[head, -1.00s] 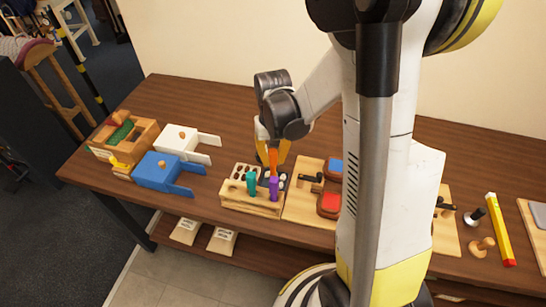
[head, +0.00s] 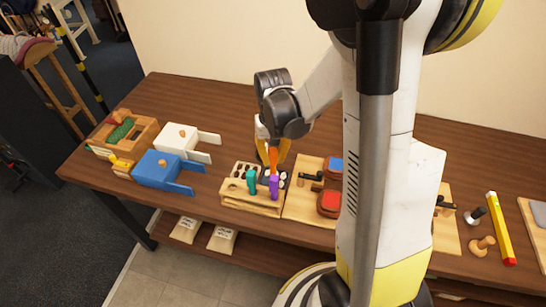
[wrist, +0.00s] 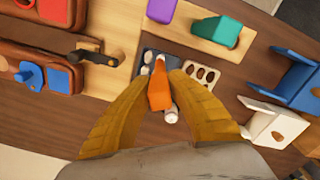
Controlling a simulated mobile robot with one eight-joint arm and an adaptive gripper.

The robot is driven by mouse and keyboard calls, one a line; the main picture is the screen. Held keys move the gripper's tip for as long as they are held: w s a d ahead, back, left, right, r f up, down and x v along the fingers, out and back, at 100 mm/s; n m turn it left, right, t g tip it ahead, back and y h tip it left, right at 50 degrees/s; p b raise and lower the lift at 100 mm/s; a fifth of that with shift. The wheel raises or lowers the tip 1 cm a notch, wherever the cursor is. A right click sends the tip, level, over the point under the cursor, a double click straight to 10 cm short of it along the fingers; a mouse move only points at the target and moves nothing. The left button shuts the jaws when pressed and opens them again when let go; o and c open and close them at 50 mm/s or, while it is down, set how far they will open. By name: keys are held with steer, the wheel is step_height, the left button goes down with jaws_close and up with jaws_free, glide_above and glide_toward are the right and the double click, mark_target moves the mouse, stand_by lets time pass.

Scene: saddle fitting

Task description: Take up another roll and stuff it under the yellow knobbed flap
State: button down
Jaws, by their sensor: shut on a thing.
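My gripper (wrist: 158,84) is shut on an orange piece (wrist: 158,92), with a yellow finger on each side. In the head view the orange piece (head: 273,156) stands above the back of a wooden holder (head: 250,204). I cannot tell whether its lower end is still in a hole or seat. A white rounded end (wrist: 171,116) shows just below it in the wrist view. Small white round pieces (wrist: 148,70) show in a dark tray beside it. A yellow piece (head: 122,163) with a knob lies at the far left, by a wooden box (head: 147,132); its details are too small to tell.
Teal (head: 251,180) and purple (head: 274,186) pieces stand in the holder. Blue (head: 158,172) and white (head: 177,137) knobbed boxes stand to the left. A board with red pads (head: 328,205) is close on the right. The table behind the boxes is clear.

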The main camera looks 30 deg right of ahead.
mark_target(273, 150)
steer(key=shift+f+b, duration=0.95)
stand_by(1.1)
steer(key=shift+r, duration=0.15)
stand_by(0.5)
steer(key=shift+r+p, duration=2.55)
steer(key=shift+r, duration=0.9)
steer(key=shift+f, duration=0.1)
